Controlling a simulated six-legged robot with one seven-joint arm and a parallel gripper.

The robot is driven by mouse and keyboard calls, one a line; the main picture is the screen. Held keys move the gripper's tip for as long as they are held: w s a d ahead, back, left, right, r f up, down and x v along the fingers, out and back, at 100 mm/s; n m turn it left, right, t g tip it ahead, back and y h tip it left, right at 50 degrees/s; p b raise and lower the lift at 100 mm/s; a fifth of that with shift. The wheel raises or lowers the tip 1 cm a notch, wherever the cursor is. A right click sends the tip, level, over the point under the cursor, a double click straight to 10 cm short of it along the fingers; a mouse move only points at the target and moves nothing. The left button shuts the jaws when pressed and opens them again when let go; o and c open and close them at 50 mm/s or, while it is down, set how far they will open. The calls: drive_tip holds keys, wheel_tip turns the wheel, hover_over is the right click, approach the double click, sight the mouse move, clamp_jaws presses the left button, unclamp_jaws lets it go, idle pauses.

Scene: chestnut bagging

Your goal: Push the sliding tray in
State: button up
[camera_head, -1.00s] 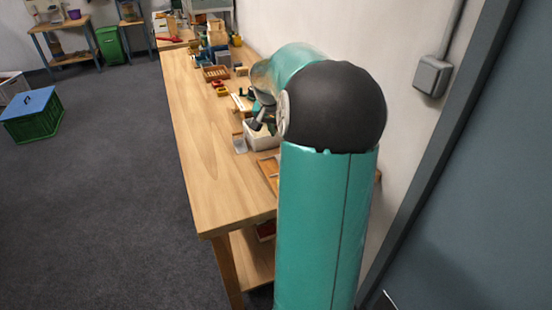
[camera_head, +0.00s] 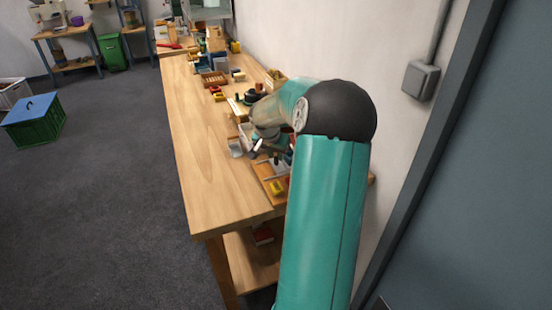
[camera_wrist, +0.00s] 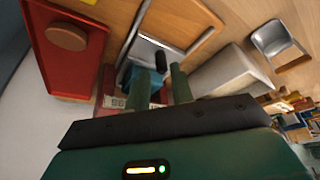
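What looks like the sliding tray (camera_wrist: 152,47), a grey metal plate with a small black knob (camera_wrist: 160,61), lies just beyond my fingertips in the wrist view. My gripper (camera_wrist: 159,75) has its two green fingers apart, with the knob near the gap between the tips. I cannot tell whether a finger touches the knob or tray. In the head view my gripper (camera_head: 272,152) is low over the right side of the workbench, and the arm hides part of the area around it. A grey plate, probably the tray (camera_head: 277,167), shows just below it.
In the wrist view a red tray with a round brown piece (camera_wrist: 67,36) is at left, a white bin (camera_wrist: 226,72) at right and a metal scoop (camera_wrist: 272,38) farther right. The workbench's left side (camera_head: 203,165) is clear. A wall (camera_head: 320,40) runs along its right.

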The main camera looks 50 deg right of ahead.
sight(286, 157)
drive_tip(key=shift+x, duration=1.35)
drive_tip(key=shift+w, duration=0.1)
drive_tip(key=shift+a, duration=0.1)
clamp_jaws()
drive_tip(key=shift+s+d, duration=0.5)
drive_tip(key=shift+d, duration=0.3)
drive_tip(key=shift+s+d, duration=0.45)
drive_tip(key=shift+d, duration=0.3)
unclamp_jaws()
drive_tip(key=shift+d, duration=0.1)
